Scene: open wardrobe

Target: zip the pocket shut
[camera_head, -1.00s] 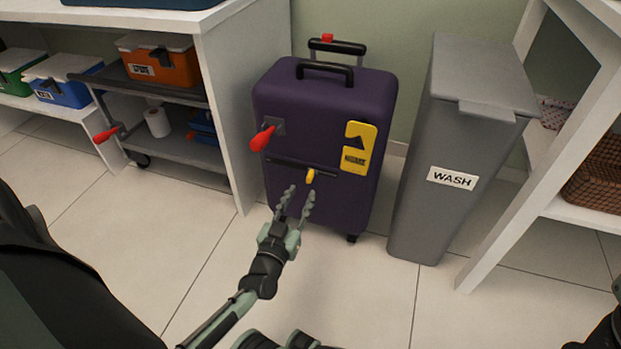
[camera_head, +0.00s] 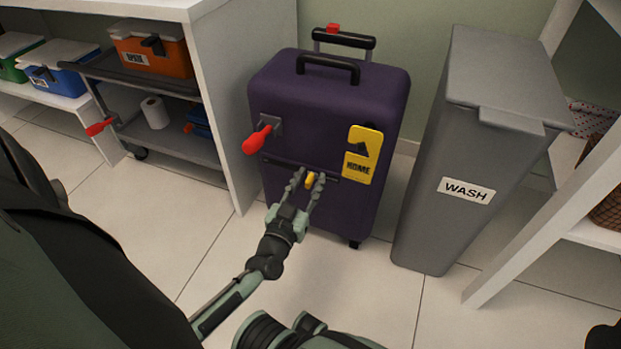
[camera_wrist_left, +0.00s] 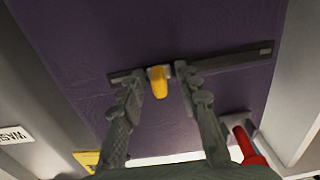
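A purple suitcase (camera_head: 325,110) stands upright against the wall. Across its front runs the dark pocket zip strip (camera_head: 275,160); it also shows in the left wrist view (camera_wrist_left: 235,57). A yellow zip pull (camera_head: 310,180) hangs from the strip, nearer its right end in the head view. My left gripper (camera_head: 308,177) is open, with its fingers on either side of the pull. In the left wrist view the pull (camera_wrist_left: 158,82) shows between the fingertips, with a visible gap on at least one side. My right gripper is not in view.
A red handle (camera_head: 262,136) sticks out left of the strip, and a yellow HOME tag (camera_head: 362,155) hangs at right. A grey WASH bin (camera_head: 450,150) stands to the right. A cart (camera_head: 170,145) and white shelf side (camera_head: 240,100) stand left.

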